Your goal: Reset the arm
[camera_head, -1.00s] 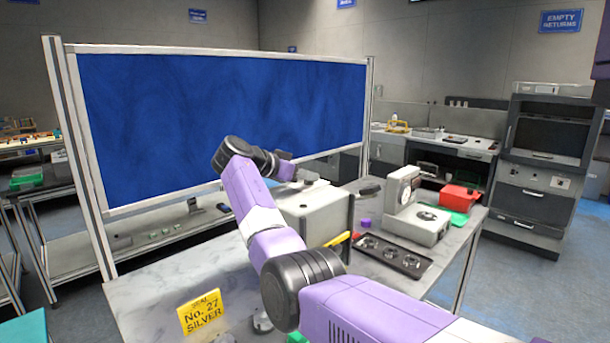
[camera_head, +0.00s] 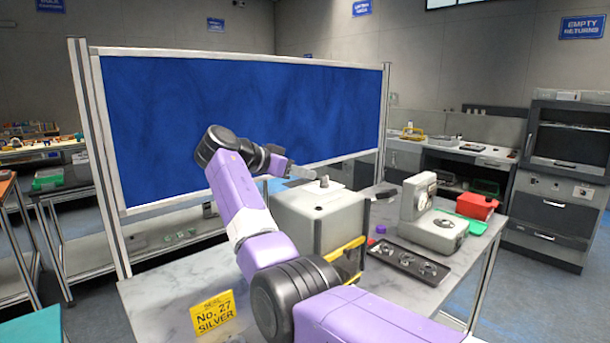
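My purple and black arm reaches from the lower right of the head view up to the left, then bends at its dark wrist toward the right. My gripper (camera_head: 300,172) is small and points right, above the back left of a beige box-shaped machine (camera_head: 322,212). A small grey knob or piece (camera_head: 325,182) shows on top of that machine. I see nothing held, but the fingers are too small to tell whether they are open or shut.
The worktable (camera_head: 165,290) carries a yellow "No. 27 SILVER" sign (camera_head: 212,313), a black tray with round parts (camera_head: 408,262), a white press-like device (camera_head: 430,222), a red box (camera_head: 477,206) and a purple cube (camera_head: 381,229). A blue panel (camera_head: 240,115) stands behind the arm.

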